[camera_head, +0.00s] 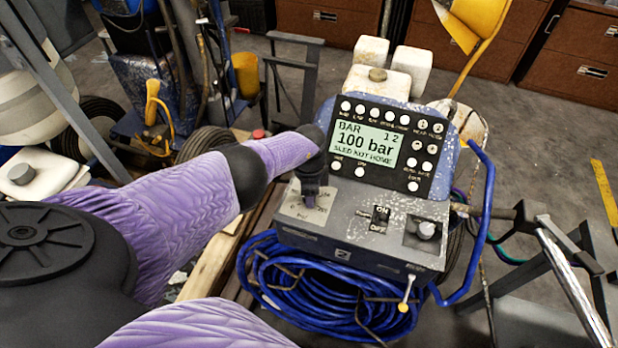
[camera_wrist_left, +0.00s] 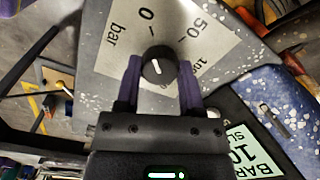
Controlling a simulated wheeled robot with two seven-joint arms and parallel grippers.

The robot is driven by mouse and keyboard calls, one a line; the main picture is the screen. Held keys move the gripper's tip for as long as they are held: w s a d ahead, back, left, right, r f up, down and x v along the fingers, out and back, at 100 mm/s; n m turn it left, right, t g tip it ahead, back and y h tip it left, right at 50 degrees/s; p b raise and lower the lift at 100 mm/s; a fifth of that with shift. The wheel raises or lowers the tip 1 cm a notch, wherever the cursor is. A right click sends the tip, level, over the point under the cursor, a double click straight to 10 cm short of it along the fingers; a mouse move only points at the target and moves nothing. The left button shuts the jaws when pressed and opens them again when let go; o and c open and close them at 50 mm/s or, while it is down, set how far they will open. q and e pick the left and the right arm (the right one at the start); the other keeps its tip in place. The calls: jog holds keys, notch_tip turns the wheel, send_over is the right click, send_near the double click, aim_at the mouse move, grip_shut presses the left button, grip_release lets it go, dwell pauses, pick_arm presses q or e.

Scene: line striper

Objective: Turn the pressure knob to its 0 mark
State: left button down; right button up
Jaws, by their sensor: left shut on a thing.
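The pressure knob (camera_wrist_left: 159,66) is a small black round knob with a short white line on its face. In the left wrist view the line lies roughly along the direction of the 0 tick. Its pale dial plate (camera_wrist_left: 105,45) carries a 0, a 50, a partly cut-off higher number and "bar"; it also shows on the panel in the head view (camera_head: 290,206). My left gripper (camera_wrist_left: 159,78) is shut on the knob, one purple finger on each side. In the head view my left gripper (camera_head: 311,196) hides the knob. My right gripper is out of view.
The display (camera_head: 365,143) reads "100 bar" and "SLED NOT HOME". A power switch (camera_head: 380,216) and a grey knob (camera_head: 427,230) sit right of the dial. A coiled blue hose (camera_head: 300,290) hangs below, and a blue bar (camera_head: 487,215) rises at the right.

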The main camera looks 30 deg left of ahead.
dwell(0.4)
pick_arm(q)
jog(key=shift+c, duration=1)
grip_release()
jog(key=shift+r, duration=0.15)
notch_tip(320, 180, up, 10)
jog(key=p, duration=0.8)
jog(key=shift+f, duration=0.2)
